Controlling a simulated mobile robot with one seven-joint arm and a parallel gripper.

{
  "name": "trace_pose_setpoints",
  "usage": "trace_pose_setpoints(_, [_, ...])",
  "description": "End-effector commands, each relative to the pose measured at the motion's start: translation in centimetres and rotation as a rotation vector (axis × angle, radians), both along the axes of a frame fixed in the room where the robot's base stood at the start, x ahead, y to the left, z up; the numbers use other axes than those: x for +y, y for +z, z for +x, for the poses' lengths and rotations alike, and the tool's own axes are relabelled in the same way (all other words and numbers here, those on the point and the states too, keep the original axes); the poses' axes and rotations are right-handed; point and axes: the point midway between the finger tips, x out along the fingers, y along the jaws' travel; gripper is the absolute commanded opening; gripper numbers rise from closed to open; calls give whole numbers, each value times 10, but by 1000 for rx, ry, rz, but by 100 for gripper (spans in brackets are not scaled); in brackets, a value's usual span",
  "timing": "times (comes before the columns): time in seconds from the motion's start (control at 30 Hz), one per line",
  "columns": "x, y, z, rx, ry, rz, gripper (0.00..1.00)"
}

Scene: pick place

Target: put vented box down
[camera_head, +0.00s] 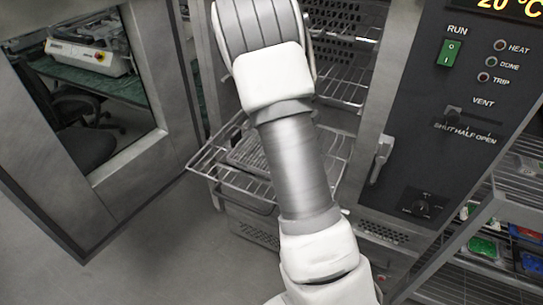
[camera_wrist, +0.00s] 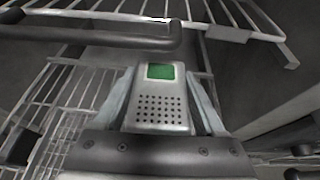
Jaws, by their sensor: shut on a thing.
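The vented box (camera_wrist: 162,112) shows in the wrist view as a grey box with a grid of dark holes and a green square near its far end. My gripper (camera_wrist: 163,88) is shut on it, with one pale finger along each side. Wire shelving lies beyond and around the box in that view; I cannot tell whether the box touches it. In the head view my arm reaches into the open cabinet and hides the gripper and the box. A wire shelf (camera_head: 205,163) sticks out of the cabinet there, partly behind my arm.
The cabinet door (camera_head: 165,60) with its window stands open at the left. A control panel (camera_head: 470,110) and a latch handle (camera_head: 381,158) are at the right. More wire racks (camera_head: 342,88) are inside. A dark bar (camera_wrist: 100,36) crosses the wrist view near the box's far end.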

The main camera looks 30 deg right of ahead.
Motion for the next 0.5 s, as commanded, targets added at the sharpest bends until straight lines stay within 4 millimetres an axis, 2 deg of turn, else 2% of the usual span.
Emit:
trace_pose_setpoints(0.07, [-12,-1,0,-1,-21,-1,9])
trace_pose_setpoints(0.17, [-7,-7,2,1,-27,2,9])
trace_pose_setpoints(0.5, [65,-51,20,2,-24,0,9])
